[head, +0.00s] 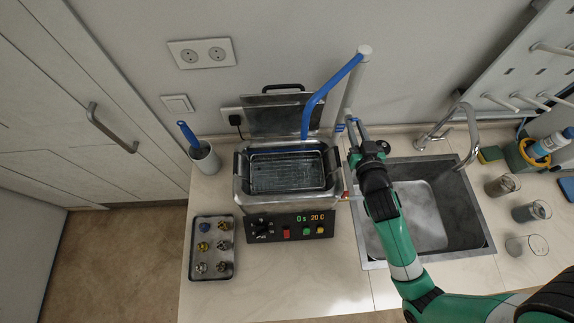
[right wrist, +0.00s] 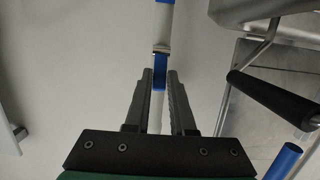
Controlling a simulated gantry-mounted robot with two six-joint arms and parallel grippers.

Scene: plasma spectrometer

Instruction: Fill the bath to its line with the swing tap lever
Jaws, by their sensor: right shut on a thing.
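The steel bath (head: 241,190) stands on the counter with its lid (head: 285,113) open at the back and a wire basket inside. Its water level and fill line cannot be made out. The tap's blue spout (head: 322,92) comes from a white post (head: 356,75), and its end hangs over the bath's back edge. My right gripper (head: 351,128) is at the foot of the post, right of the bath. In the right wrist view its fingers (right wrist: 161,75) are shut around a blue-and-white rod, the tap lever (right wrist: 161,25). My left gripper is not in view.
A sink (head: 470,215) with a curved faucet (head: 465,125) lies right of the bath, under my right arm. A tray of small parts (head: 197,277) and a cup with a blue-handled tool (head: 205,160) stand left. Several beakers stand far right. The bath's panel (head: 273,233) reads 0 s, 20 C.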

